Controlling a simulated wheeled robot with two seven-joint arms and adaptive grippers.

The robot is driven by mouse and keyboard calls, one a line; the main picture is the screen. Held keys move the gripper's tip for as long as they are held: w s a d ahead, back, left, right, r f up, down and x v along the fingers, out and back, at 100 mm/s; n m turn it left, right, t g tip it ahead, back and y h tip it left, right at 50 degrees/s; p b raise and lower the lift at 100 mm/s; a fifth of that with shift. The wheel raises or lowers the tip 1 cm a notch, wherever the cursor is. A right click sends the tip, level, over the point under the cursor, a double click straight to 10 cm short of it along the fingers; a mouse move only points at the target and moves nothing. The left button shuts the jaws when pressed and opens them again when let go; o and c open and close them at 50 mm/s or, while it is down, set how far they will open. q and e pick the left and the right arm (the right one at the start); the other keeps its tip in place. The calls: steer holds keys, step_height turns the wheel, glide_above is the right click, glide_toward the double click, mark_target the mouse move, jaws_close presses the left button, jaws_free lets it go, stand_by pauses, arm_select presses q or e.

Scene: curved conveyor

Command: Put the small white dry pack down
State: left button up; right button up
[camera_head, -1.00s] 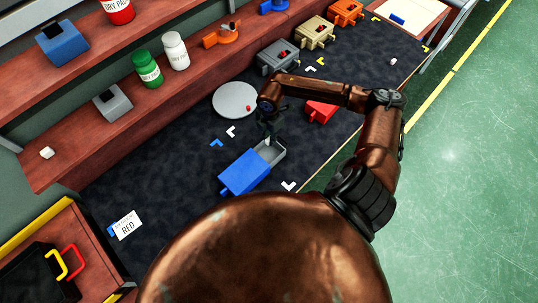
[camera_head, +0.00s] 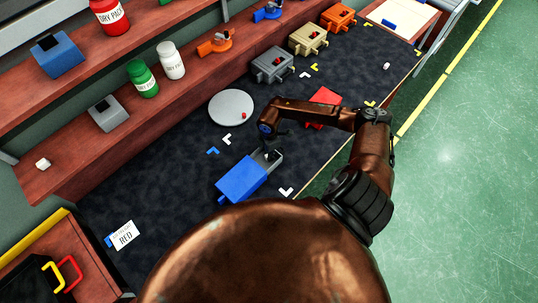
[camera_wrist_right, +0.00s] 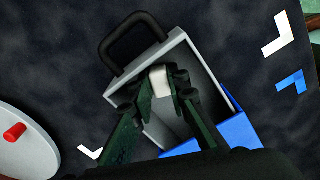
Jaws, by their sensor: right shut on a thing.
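The small white dry pack (camera_wrist_right: 160,84) is held between the fingertips of my right gripper (camera_wrist_right: 158,90) in the wrist view. The gripper is shut on it. In the head view my right gripper (camera_head: 268,149) is over the open grey drawer (camera_head: 277,162) of a blue box (camera_head: 241,181). The drawer's walls (camera_wrist_right: 181,42) and handle surround the fingertips in the wrist view. I cannot tell whether the pack touches the drawer floor. The pack is too small to make out in the head view. My left gripper is not in view.
A round grey plate (camera_head: 231,108) with a small red piece lies behind the box. A red object (camera_head: 325,97) is partly behind my arm. Grey (camera_head: 271,65), tan (camera_head: 308,38) and orange (camera_head: 338,17) boxes stand farther back.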

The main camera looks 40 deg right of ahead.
steer(key=shift+f, duration=0.4)
steer(key=shift+f, duration=0.15)
steer(key=o, duration=0.8)
steer(key=shift+o, duration=0.2)
step_height(320, 180, up, 12)
steer(key=shift+r, duration=0.2)
